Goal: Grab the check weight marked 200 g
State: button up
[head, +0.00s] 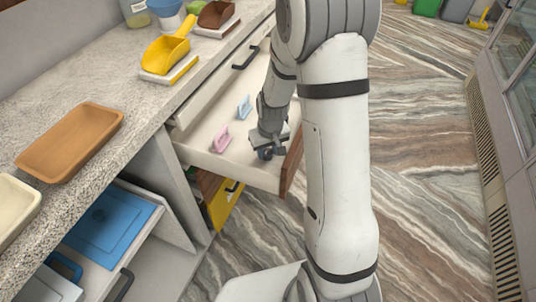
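My gripper (268,147) points down into an open drawer (232,168), near its front right corner. A small dark blue-grey shape (265,154) shows at the fingertips. I cannot tell whether it is a weight or part of my gripper, or whether the fingers are closed on it. A pink piece (221,138) stands in the drawer to the left of my gripper. A light blue piece (244,107) stands farther back. No 200 g marking is readable on anything in the drawer.
The speckled counter (135,95) holds a wooden tray (70,142), a yellow scoop (167,52) and a brown scoop (215,14). Below it, a lower open drawer holds a blue lid-like item (112,222). The drawer's walls surround my gripper. Striped floor (425,130) lies clear to the right.

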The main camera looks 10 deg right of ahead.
jog(key=c, duration=0.6)
jog(key=shift+r, duration=0.1)
jog(key=shift+c, duration=0.2)
